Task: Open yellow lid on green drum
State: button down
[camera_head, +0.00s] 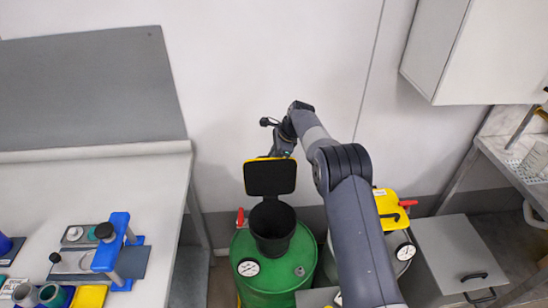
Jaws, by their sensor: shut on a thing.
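The green drum (298,271) stands on the floor below the wall, with a dark open funnel (272,228) on its top. The yellow lid (270,177) stands raised above the back of the funnel, its dark underside towards the camera and a thin yellow edge showing at the top. My gripper (277,151) is at the top edge of this lid, shut on it. The fingertips are mostly hidden behind the lid, so the exact grip point cannot be told.
A second drum with a closed yellow lid (391,209) stands to the right, partly hidden by my arm. A grey box (452,250) is right of it. A white bench (150,190) with tools is at left. A wall cabinet (480,50) hangs at upper right.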

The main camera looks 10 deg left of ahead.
jog(key=shift+w+f, duration=0.55)
jog(key=shift+w, duration=0.05)
jog(key=shift+a, duration=0.1)
jog(key=c, duration=1.7)
grip_release()
jog(key=shift+w, duration=0.1)
jog(key=shift+o, duration=1.2)
jog(key=shift+r, duration=0.15)
jog(key=w+b+v, duration=0.1)
jog(key=b+v, duration=0.1)
jog(key=v, duration=0.8)
jog(key=shift+s+r, duration=0.4)
jog(key=shift+s, duration=0.1)
jog(key=shift+f, duration=0.15)
